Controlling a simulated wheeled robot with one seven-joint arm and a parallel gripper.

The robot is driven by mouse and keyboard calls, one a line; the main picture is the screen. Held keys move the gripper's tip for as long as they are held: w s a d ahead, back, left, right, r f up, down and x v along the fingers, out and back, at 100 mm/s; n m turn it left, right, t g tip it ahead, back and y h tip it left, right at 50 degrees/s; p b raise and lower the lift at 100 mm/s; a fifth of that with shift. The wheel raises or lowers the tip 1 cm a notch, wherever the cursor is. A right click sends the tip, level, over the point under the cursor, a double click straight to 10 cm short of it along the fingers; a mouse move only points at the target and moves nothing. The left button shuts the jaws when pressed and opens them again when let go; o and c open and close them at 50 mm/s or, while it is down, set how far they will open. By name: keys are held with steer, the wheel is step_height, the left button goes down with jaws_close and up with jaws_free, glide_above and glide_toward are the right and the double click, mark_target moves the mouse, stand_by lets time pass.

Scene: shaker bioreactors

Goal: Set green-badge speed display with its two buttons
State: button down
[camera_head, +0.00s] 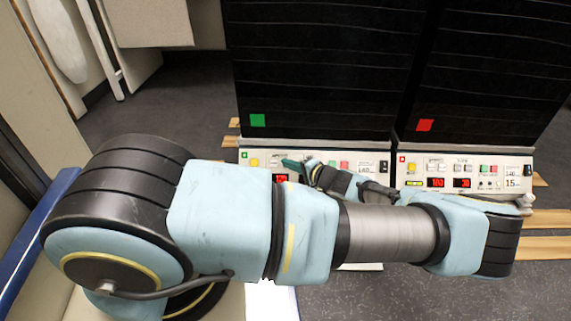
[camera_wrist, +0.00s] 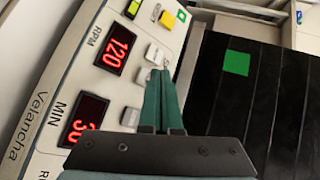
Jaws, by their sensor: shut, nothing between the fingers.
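The green badge is a green square (camera_head: 257,120) on the left dark machine; a green square also shows in the wrist view (camera_wrist: 237,62). In the wrist view the speed display (camera_wrist: 115,48), marked RPM, reads 120 in red digits. A pale button (camera_wrist: 154,53) sits beside it. My gripper (camera_wrist: 160,72) is shut and empty, its green fingertips at the lower edge of this button; I cannot tell whether they touch it. The fingers may hide part of the buttons. In the head view my gripper (camera_head: 293,164) is over the left panel, and my arm hides much of that panel.
The MIN display (camera_wrist: 85,120) reads about 30, partly cut by my gripper, with a pale button (camera_wrist: 131,117) beside it. A yellow button (camera_wrist: 167,19) is farther up. A red-badge machine (camera_head: 425,125) with a similar panel (camera_head: 412,167) stands close on the right.

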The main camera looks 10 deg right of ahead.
steer(key=shift+w+f, duration=0.25)
steer(key=shift+w, duration=0.05)
steer(key=shift+w+d+f+b, duration=0.15)
steer(key=shift+w+f+b, duration=0.15)
steer(key=shift+b, duration=0.15)
stand_by(0.7)
steer(key=shift+r, duration=0.1)
steer(key=shift+s+r+p, duration=0.5)
steer(key=shift+s+p, duration=0.1)
steer(key=shift+p, duration=0.15)
steer(key=s+r+p, duration=0.1)
steer(key=s+p, duration=0.1)
steer(key=s+a+r+p, duration=0.1)
steer(key=r+p, duration=0.1)
steer(key=shift+s+r, duration=0.15)
steer(key=shift+s, duration=0.2)
